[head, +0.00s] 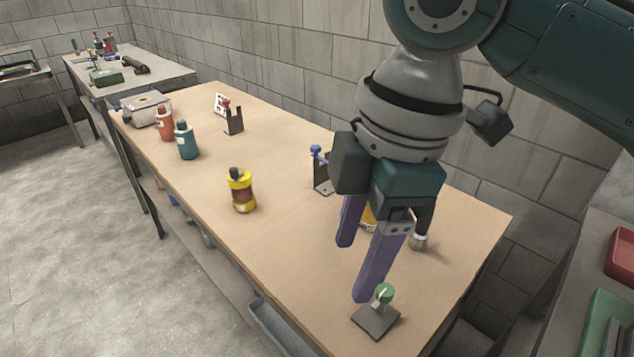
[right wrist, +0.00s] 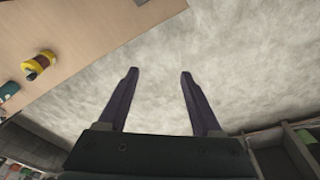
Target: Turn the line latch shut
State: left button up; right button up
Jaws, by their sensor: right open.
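Several fittings with coloured knobs stand on the wooden table; I cannot tell which is the line latch. One has a green knob (head: 385,292) on a dark square plate (head: 375,321) near the front right edge. One has a blue knob (head: 316,149) on a dark bracket (head: 322,180), partly hidden behind my right gripper. One has a red part by a dark bracket (head: 234,123) at the back. My right gripper (head: 354,270) is open and empty, with purple fingers pointing down, above and left of the green knob. Its fingers also show in the right wrist view (right wrist: 159,72), over floor.
A yellow bottle (head: 242,190) stands mid-table and also shows in the right wrist view (right wrist: 39,65). Teal (head: 187,141) and orange (head: 164,125) bottles stand farther back. A yellow item and a dark-handled tool (head: 419,240) are behind my gripper. The table's front middle is clear.

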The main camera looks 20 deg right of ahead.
jog(key=w+d+f+n+h+b, duration=0.1)
jog(key=w+d+f+b, duration=0.45)
jog(key=f+b, duration=0.45)
jog(key=g+b, duration=0.1)
jog(key=b, duration=0.6)
send_over(386, 289)
jog(key=shift+n+h, duration=0.3)
notch_tip(386, 289, down, 10)
jog(key=shift+r+b, duration=0.25)
jog(key=shift+b, duration=0.55)
pick_arm(q)
notch_tip(386, 289, down, 22)
jog(key=shift+w, duration=0.1)
jog(key=shift+a, duration=0.2)
pick_arm(e)
grip_shut()
